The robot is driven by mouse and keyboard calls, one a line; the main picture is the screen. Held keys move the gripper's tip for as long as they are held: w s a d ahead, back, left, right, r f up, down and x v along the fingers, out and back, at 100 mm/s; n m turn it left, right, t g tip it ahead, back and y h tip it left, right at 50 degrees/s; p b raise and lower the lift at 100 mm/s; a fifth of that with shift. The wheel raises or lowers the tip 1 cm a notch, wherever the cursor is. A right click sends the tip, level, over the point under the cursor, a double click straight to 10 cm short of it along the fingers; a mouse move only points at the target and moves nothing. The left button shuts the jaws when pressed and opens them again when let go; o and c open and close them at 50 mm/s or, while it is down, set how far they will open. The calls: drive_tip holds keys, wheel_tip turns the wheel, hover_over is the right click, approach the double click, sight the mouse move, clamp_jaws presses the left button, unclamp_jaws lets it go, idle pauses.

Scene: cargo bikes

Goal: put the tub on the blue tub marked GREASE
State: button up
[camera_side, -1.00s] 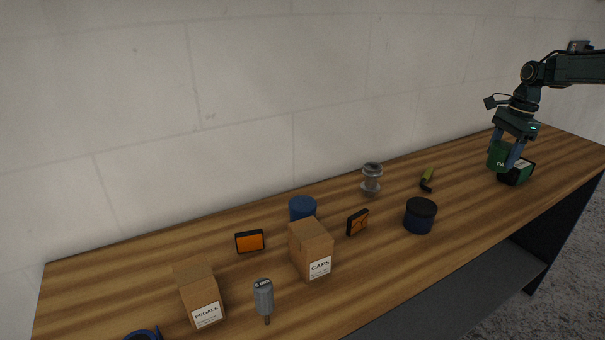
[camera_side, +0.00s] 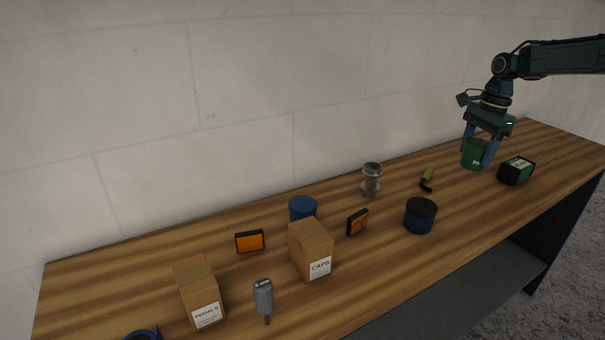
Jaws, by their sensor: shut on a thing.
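My gripper (camera_side: 479,154) is at the right of the bench, shut on a green tub (camera_side: 472,155) with a pale marking. The tub is upright between the fingers; whether it clears the bench top is hard to tell. A blue tub (camera_side: 302,208) stands near the middle, partly hidden behind the CAPS box; no marking shows on it. A second, dark blue tub with a black lid (camera_side: 420,216) stands nearer the front edge. I cannot read GREASE on either one.
A dark green box (camera_side: 516,171) lies right of my gripper. Between it and the tubs are a green-and-black lever (camera_side: 427,180), a grey hub (camera_side: 372,179) and an orange reflector (camera_side: 357,222). The CAPS box (camera_side: 311,250) and PEDALS box (camera_side: 199,293) stand left on the bench (camera_side: 465,215).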

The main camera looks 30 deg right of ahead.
drive_tip(key=a+r+n, duration=0.3)
drive_tip(key=a+n, duration=0.1)
drive_tip(key=a, duration=1.3)
hover_over(421, 206)
drive_tip(key=shift+d+f, duration=0.15)
drive_tip(key=shift+f, duration=1.9)
drive_tip(key=shift+d+f, duration=0.1)
drive_tip(key=shift+f, duration=1.95)
drive_tip(key=o, duration=1.1)
drive_tip(key=shift+f, duration=0.1)
drive_tip(key=r, duration=0.4)
drive_tip(key=d+r, duration=0.1)
drive_tip(key=r, duration=0.7)
drive_tip(key=shift+w+d+r, duration=0.1)
drive_tip(key=shift+d, duration=0.15)
